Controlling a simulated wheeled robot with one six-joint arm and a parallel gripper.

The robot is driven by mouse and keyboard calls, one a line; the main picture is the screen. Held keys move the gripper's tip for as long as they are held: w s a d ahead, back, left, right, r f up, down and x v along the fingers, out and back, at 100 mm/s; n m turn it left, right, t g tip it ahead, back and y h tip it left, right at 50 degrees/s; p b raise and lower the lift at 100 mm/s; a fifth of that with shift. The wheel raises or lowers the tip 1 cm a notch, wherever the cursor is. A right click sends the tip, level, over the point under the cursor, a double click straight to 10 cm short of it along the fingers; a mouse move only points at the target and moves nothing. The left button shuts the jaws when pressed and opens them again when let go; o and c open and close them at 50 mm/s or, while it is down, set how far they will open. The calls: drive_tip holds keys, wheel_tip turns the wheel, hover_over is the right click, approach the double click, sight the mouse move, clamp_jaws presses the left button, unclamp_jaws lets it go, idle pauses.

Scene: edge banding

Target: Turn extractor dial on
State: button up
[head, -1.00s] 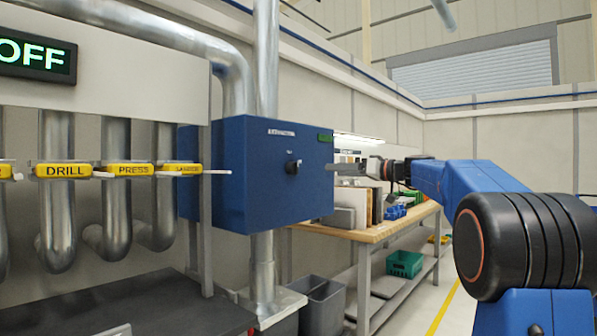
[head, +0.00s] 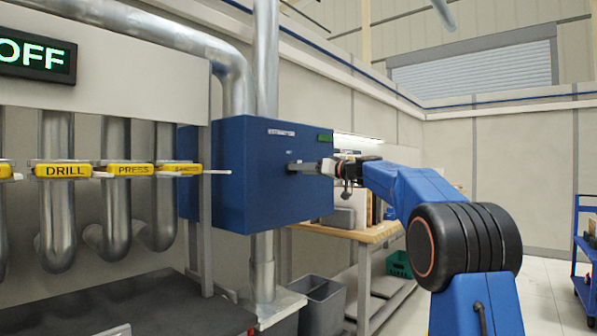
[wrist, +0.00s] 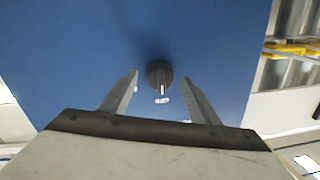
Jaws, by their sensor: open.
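The extractor dial (wrist: 160,74) is a small dark round knob on the front of the blue extractor box (head: 245,190). In the wrist view it shows between and just beyond the two fingertips of my gripper (wrist: 162,80), with a white mark at its edge. My gripper is open, with a finger on either side of the dial's line. In the head view my gripper (head: 292,166) is at the box face and hides the dial. I cannot tell whether the fingers touch it. A small green display (head: 325,137) is at the box's top right.
A sign (head: 36,55) at upper left reads OFF in green. Yellow labelled gates, including DRILL (head: 62,170) and PRESS (head: 130,170), sit on metal ducts at left. A wooden bench (head: 370,233) stands behind my arm. A grey bin (head: 322,303) is below the box.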

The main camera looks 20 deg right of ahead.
drive_tip(key=shift+x, duration=1.15)
drive_tip(key=shift+c, duration=0.7)
drive_tip(key=c, duration=0.9)
drive_tip(key=shift+m, duration=0.4)
drive_tip(key=m, duration=0.9)
drive_tip(key=m+t, duration=0.1)
drive_tip(key=m, duration=0.7)
drive_tip(key=shift+s+a+m, duration=0.15)
drive_tip(key=shift+a+m, duration=0.05)
drive_tip(key=shift+m, duration=0.2)
drive_tip(key=shift+t+h, duration=0.3)
drive_tip(key=shift+h, duration=0.1)
